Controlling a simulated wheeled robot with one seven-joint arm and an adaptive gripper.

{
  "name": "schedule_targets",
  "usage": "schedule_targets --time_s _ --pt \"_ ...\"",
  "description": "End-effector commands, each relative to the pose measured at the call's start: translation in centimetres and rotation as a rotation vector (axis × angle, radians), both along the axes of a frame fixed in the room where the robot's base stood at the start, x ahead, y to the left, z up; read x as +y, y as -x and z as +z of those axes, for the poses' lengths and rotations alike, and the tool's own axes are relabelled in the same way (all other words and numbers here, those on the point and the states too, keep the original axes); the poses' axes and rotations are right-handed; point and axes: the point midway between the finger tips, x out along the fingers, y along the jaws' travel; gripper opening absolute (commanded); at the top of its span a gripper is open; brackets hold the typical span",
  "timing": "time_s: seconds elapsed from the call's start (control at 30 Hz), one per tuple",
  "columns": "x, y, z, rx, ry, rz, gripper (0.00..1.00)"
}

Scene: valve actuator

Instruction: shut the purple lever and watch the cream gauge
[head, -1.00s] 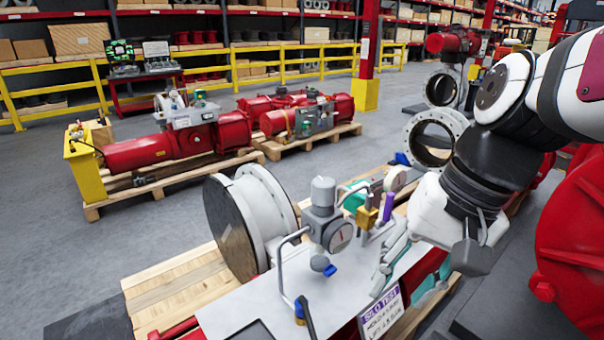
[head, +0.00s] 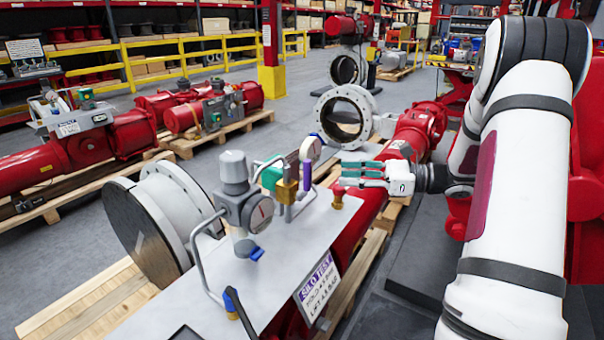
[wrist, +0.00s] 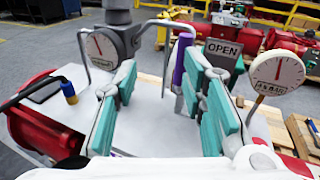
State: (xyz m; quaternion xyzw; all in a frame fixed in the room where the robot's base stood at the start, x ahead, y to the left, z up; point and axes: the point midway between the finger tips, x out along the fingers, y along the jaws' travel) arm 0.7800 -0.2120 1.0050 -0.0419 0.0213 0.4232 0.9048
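The purple lever (head: 307,175) stands upright beside a brass valve body (head: 287,190) on the grey panel. It also shows in the wrist view (wrist: 181,58), just left of the right fingertip; I cannot tell whether they touch. The cream gauge (head: 311,148) stands behind the lever in the head view. In the wrist view its dial (wrist: 275,72) faces me at right, with the needle pointing nearly straight up. My gripper (head: 345,174) is to the right of the lever, pointing left at it. Its teal-padded fingers (wrist: 160,75) are wide apart with nothing held.
A grey regulator (head: 238,190) with its own dial and a bent tube handle stands left of the lever. An OPEN sign (wrist: 222,48) is behind the right finger. A red knob (head: 338,194) stands under my gripper.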

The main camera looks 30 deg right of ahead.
Motion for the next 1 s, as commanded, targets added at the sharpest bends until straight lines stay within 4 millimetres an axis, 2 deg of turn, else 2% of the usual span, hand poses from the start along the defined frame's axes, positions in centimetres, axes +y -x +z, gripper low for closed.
schedule_targets --time_s 0.03,0.1,0.27,0.47,0.8,1.0 --pt "-1.4 -0.2 -0.9 -0.002 -0.035 -0.035 0.38" --pt "-2.6 -0.4 -1.4 -0.004 -0.071 -0.067 0.38" --pt "-3.3 -0.8 -1.7 -0.008 -0.098 -0.093 0.38" --pt "-1.3 -2.6 -1.7 -0.007 -0.096 -0.089 0.38" --pt "3.5 -7.3 -1.7 -0.008 -0.094 -0.087 0.38" --pt "5.4 -9.3 -1.6 -0.008 -0.094 -0.089 0.38"
